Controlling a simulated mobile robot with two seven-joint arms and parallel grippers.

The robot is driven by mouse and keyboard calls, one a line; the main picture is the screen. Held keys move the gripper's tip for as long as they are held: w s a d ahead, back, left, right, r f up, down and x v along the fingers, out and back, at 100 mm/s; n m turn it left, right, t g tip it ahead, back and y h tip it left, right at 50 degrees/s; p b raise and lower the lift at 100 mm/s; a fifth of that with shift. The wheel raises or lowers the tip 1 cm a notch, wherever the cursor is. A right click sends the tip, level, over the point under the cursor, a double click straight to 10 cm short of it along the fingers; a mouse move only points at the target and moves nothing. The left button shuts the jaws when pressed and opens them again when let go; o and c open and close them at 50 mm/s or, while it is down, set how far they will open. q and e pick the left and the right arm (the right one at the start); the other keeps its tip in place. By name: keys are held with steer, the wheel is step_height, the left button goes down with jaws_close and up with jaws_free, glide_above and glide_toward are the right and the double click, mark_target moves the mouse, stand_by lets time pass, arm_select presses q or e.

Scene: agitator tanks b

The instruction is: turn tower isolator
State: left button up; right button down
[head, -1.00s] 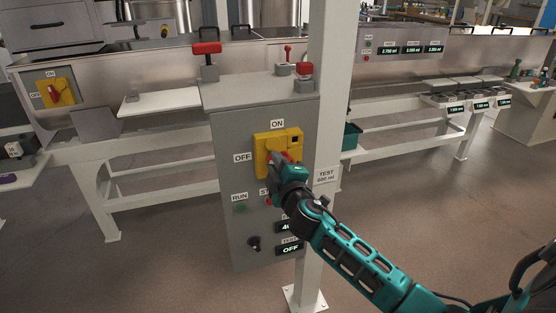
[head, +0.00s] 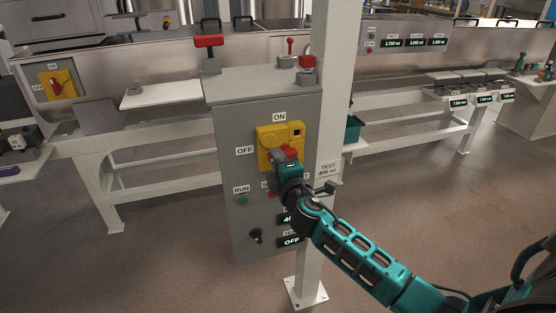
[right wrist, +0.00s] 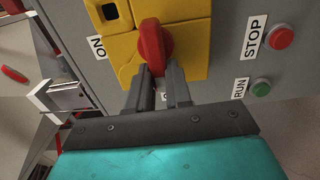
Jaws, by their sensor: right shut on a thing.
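The tower isolator (head: 268,135) is a yellow box on the front of the grey tower panel, with ON above and OFF to its left. Its red handle (right wrist: 153,42) stands out from the yellow face in the right wrist view. My right gripper (head: 286,160) is at the handle in the head view and covers much of it. In the right wrist view the two dark fingers (right wrist: 160,82) are shut on the handle's near end. The handle's exact angle is hard to tell. My left gripper is out of view.
STOP (right wrist: 282,38) and RUN (right wrist: 262,88) buttons sit below the isolator on the panel. A white post (head: 328,130) stands close on the right. Red-handled valves (head: 208,42) stand on top. Another yellow isolator (head: 57,84) is at far left.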

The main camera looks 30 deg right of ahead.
steer(key=c, duration=1)
jaws_free()
steer(key=shift+c, duration=0.2)
steer(key=v, duration=1.3)
steer(key=shift+b, duration=0.35)
steer(key=s+a+f+m+g+y, duration=0.2)
steer(key=s+a+f+m, duration=0.2)
steer(key=f, duration=0.2)
steer(key=s+a+f+m+g+y, duration=0.2)
steer(key=s+a+f+m, duration=0.1)
steer(key=f, duration=0.4)
steer(key=s+a+f+m+g+y+p, duration=0.1)
steer(key=s+a+f+m+g+y, duration=0.1)
steer(key=s+a+f+m, duration=0.2)
step_height(320, 180, down, 2)
steer(key=shift+s+a+f+m+g+y, duration=0.25)
steer(key=shift+s+a+m+g+y, duration=0.1)
steer(key=shift+s+m, duration=0.7)
